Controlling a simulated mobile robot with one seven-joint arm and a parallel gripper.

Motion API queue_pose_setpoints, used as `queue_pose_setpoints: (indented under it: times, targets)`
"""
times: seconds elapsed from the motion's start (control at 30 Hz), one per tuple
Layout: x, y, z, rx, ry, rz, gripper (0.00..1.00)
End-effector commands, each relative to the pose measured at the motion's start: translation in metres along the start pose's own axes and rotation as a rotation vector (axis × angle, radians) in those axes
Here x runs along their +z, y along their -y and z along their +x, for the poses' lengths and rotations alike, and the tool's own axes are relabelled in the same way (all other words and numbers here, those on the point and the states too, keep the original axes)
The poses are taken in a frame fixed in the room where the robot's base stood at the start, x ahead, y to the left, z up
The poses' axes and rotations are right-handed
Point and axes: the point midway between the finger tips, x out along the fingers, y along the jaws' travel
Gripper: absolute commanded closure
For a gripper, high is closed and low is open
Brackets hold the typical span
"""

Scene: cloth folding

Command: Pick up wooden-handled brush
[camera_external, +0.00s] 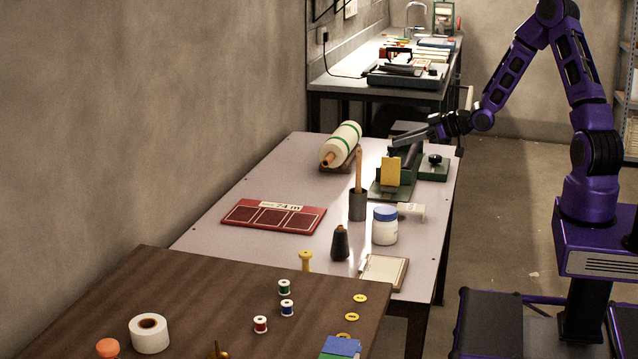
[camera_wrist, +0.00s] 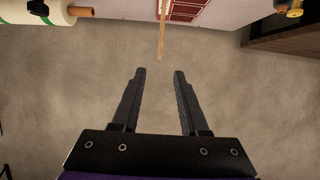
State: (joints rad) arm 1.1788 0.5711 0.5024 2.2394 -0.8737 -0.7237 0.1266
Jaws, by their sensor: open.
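A thin wooden handle (camera_external: 359,168) stands upright in a dark grey cup (camera_external: 357,205) on the pale table; I take it for the brush, with its lower end hidden in the cup. In the wrist view the wooden handle (camera_wrist: 161,32) reaches down from the top edge, its tip just beyond and between my fingertips. My gripper (camera_wrist: 160,72) is open, with nothing between its fingers. In the external view my gripper (camera_external: 396,141) is above the green device, to the right of the handle and apart from it.
A cream roll (camera_external: 341,143) lies left of the handle. A green device (camera_external: 390,177) with a yellow block stands to its right. A white jar (camera_external: 384,226), a dark cone spool (camera_external: 340,243) and a red panel (camera_external: 273,216) are nearby. A brown table (camera_external: 220,300) adjoins in front.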

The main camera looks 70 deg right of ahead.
Motion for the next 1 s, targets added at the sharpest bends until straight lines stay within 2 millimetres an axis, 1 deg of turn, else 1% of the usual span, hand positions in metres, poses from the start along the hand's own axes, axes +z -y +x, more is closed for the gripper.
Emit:
queue_pose_setpoints:
  times: [0.03,0.1,0.2,0.3,0.57,0.7,0.83,0.9,1.0]
  targets:
    - [0.002,0.001,0.013,-0.003,0.0,0.0,0.56]
    - [0.002,0.001,0.029,-0.003,0.0,0.001,0.56]
    - [0.001,0.001,0.049,-0.002,0.0,0.0,0.56]
    - [0.001,0.001,0.064,-0.001,0.001,-0.001,0.56]
    - [-0.001,0.001,0.082,-0.001,0.001,-0.002,0.56]
    - [-0.003,0.002,0.103,-0.001,0.0,-0.002,0.56]
    - [-0.004,0.001,0.12,0.001,0.001,-0.001,0.56]
    - [-0.004,0.001,0.125,0.001,0.001,-0.002,0.56]
    - [-0.004,0.001,0.128,0.001,0.002,-0.002,0.56]
